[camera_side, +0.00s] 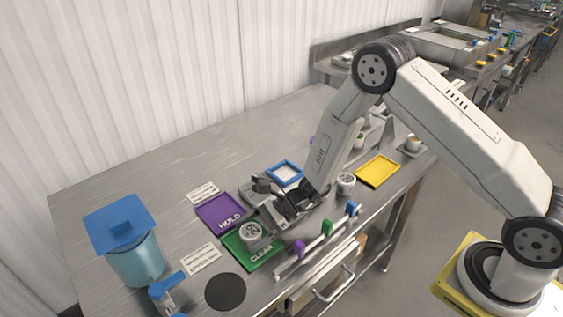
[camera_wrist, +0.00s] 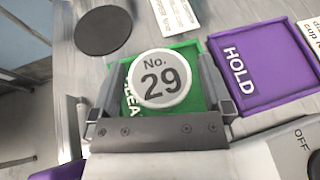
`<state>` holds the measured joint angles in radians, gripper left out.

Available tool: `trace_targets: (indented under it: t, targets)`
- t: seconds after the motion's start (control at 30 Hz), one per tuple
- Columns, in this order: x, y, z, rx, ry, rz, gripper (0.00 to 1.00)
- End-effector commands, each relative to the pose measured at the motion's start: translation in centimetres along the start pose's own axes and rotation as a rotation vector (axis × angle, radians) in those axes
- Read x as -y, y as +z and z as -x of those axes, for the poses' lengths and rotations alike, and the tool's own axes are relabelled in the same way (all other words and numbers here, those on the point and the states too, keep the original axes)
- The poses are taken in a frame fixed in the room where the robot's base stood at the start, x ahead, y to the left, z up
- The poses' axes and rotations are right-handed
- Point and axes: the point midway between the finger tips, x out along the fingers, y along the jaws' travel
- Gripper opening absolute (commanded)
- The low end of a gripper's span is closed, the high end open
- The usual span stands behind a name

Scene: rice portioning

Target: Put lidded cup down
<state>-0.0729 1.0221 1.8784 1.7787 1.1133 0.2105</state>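The lidded cup (camera_side: 251,231), with a round white lid marked "No. 29", appears to stand upright on the green CLEAR mat (camera_side: 266,263). In the wrist view the lid (camera_wrist: 160,78) is seen from above, ahead of my gripper (camera_wrist: 160,75) and between the lines of its two fingers. Green mat shows between the left finger and the lid, so my gripper is open. In the side view my gripper (camera_side: 277,199) is up and to the right of the cup. The cup's lower body is mostly hidden under its lid in the wrist view.
The purple HOLD mat (camera_side: 217,212) lies bare beside the green one. A black disc (camera_side: 225,291) and a blue-lidded container (camera_side: 134,262) are at front left. Another lidded cup (camera_side: 346,183) and a yellow tray (camera_side: 377,171) are to the right. A rail with coloured tabs (camera_side: 300,249) runs along the front edge.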

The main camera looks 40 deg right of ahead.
Motion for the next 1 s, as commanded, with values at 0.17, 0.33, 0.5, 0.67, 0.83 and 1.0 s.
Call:
trace_targets:
  t: [0.17,0.33,0.5,0.67,0.83,1.0]
  targets:
    - [0.0,0.2,0.1,0.0,0.0,0.0,1.0]
    - [0.1,0.3,1.1,0.0,-0.002,-0.001,1.0]
    - [0.1,0.3,3.2,-0.001,-0.004,-0.001,1.0]
    - [0.1,0.3,5.8,0.0,-0.004,-0.001,1.0]
    - [0.1,0.3,8.6,0.0,-0.004,-0.001,1.0]
    - [0.1,0.3,10.7,0.001,-0.003,0.0,1.0]
